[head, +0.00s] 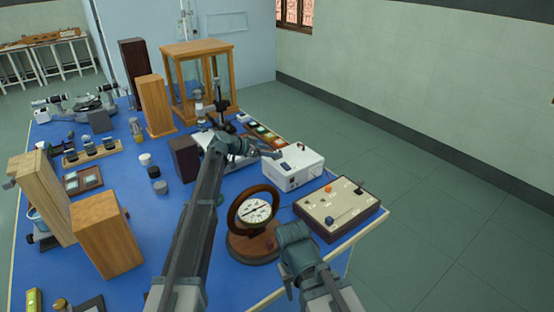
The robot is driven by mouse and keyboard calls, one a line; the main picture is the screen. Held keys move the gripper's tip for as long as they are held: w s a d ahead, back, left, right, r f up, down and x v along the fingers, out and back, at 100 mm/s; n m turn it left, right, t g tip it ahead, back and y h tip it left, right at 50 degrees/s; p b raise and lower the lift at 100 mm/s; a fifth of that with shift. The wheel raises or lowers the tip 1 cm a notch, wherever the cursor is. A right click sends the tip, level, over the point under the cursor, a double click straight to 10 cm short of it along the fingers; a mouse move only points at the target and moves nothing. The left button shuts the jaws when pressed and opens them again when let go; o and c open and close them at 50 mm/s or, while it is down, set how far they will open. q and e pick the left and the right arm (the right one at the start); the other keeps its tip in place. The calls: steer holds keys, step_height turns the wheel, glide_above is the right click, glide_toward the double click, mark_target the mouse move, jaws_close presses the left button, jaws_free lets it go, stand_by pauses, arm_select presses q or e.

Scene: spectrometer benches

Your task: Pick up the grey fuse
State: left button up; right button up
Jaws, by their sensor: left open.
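I cannot make out a grey fuse for certain at this size. My left gripper (274,154) is open, at the end of the long dark arm across the middle of the head view. Its fingertips are at the left edge of the white box (296,172), seen from above; whether they touch it is unclear.
The dial meter (255,210) and a beige switch panel (335,208) stand at the blue bench's right edge. Wooden blocks (108,235) stand at left. A wood-framed glass case (193,80) stands at the back. The floor right of the bench is clear.

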arm_select(q)
steer(key=b+x, duration=0.1)
steer(key=x, duration=0.2)
steer(key=shift+d+f, duration=0.1)
jaws_close()
